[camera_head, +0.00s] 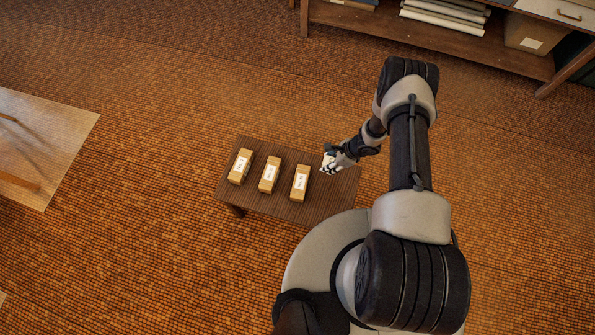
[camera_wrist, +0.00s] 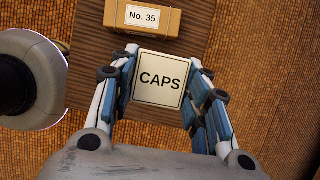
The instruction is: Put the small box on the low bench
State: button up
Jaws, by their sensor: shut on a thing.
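The small box (camera_wrist: 160,80) is a pale, square-faced box marked "CAPS" in the wrist view. My gripper (camera_head: 331,164) is shut on it, with a finger on its left and right sides. The low bench (camera_head: 335,194) is a dark brown slatted table in the head view, and my gripper is over its right end. The bench also shows in the wrist view (camera_wrist: 92,62), behind the box. I cannot tell whether the box touches the bench top. In the head view the box is too small to make out clearly.
Three tan labelled boxes stand in a row on the bench: left (camera_head: 240,166), middle (camera_head: 269,174), right (camera_head: 300,183). One reads "No. 35" (camera_wrist: 143,18) in the wrist view. The bench's right end is clear of them. A shelf unit (camera_head: 430,38) stands at the back.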

jog(key=shift+s+f+b, duration=0.15)
jog(key=shift+f+b, duration=0.05)
jog(key=shift+b, duration=0.1)
notch_tip(320, 180, down, 19)
jog(key=b, duration=1.9)
jog(key=shift+f, duration=0.2)
jog(key=shift+f, duration=0.2)
jog(key=o, duration=1.1)
jog(key=shift+r, duration=0.1)
